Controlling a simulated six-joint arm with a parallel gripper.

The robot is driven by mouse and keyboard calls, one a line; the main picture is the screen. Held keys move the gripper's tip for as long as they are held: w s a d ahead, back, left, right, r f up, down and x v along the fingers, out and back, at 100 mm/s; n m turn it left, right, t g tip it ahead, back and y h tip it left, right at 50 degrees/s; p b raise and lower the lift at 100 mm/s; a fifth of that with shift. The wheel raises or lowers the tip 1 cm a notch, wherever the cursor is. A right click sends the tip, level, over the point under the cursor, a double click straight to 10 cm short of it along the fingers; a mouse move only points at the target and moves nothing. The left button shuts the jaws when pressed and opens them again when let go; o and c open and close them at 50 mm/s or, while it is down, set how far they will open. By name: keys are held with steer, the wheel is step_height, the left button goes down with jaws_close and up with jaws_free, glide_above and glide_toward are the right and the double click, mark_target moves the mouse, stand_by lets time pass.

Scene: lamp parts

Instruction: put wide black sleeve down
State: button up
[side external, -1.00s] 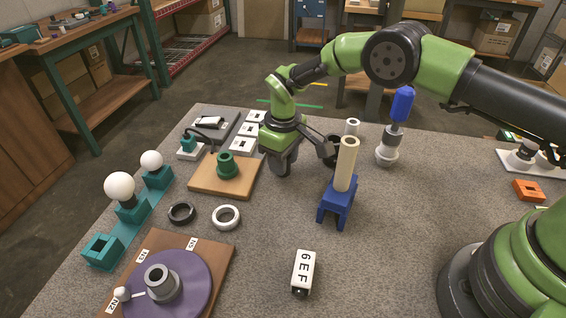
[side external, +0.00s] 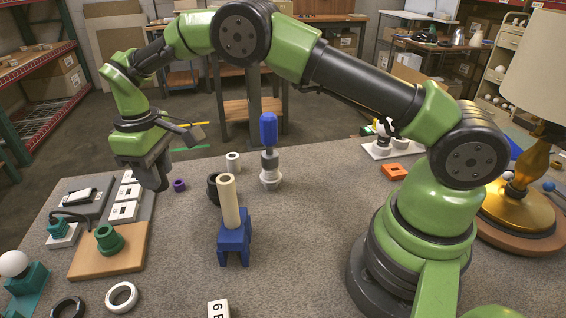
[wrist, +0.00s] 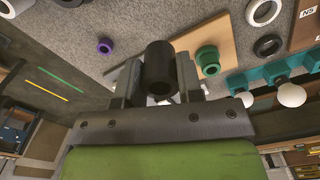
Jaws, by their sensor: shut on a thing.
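My gripper (side external: 154,180) points down above the table, near the white plates in the side view. It is shut on a wide black sleeve (wrist: 160,66), which sits between the fingers (wrist: 160,85) in the wrist view with its dark bore showing. In the side view the fingers largely hide this sleeve, and I cannot tell its exact height over the table. Another dark ring-like part (side external: 212,188) stands behind the cream post, partly hidden.
The cream post (side external: 229,200) stands in a blue block (side external: 234,245). A purple ring (side external: 179,185) lies just right of my gripper. The wooden board with a green collar (side external: 108,239) is in front left. A white tube (side external: 232,162) and blue-handled tool (side external: 268,135) stand behind.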

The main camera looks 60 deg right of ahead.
step_height(320, 180, up, 5)
steer(key=shift+f, duration=0.2)
steer(key=s+d+m, duration=0.1)
steer(key=s+d, duration=0.2)
steer(key=d, duration=1.1)
steer(key=s+d, duration=0.3)
steer(key=d, duration=1)
steer(key=s+d, duration=0.7)
steer(key=d, duration=0.2)
steer(key=f, duration=1)
steer(key=shift+w+a+f, duration=0.15)
steer(key=shift+a+f, duration=0.2)
steer(key=shift+f, duration=2.25)
